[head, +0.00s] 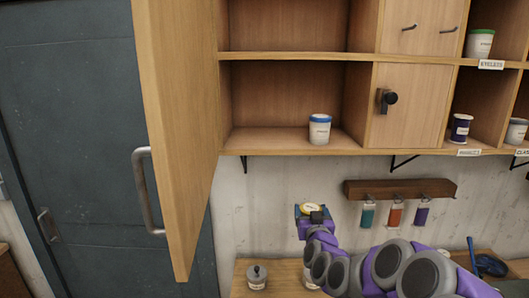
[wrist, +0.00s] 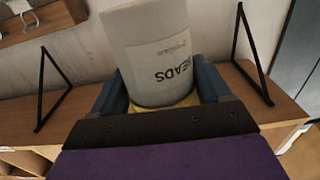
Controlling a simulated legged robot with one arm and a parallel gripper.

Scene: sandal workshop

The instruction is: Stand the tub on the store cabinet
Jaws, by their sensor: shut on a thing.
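My gripper (head: 312,215) is low in the middle of the head view, in front of the wall and below the wooden wall cabinet (head: 290,57). It is shut on a white tub (wrist: 155,50), whose yellow lid (head: 311,207) shows in the head view. In the wrist view the tub sits between the two blue fingers, with a partly visible label ending in "EADS" that reads upside down. The cabinet's door (head: 180,130) stands open at the left. I cannot tell which unit the task calls the store cabinet.
A blue-lidded tub (head: 320,130) stands in the lower open compartment, with bare shelf to its left. Other tubs stand in the right cubbies. A tag rack (head: 400,189) hangs below. The open door's edge projects forward.

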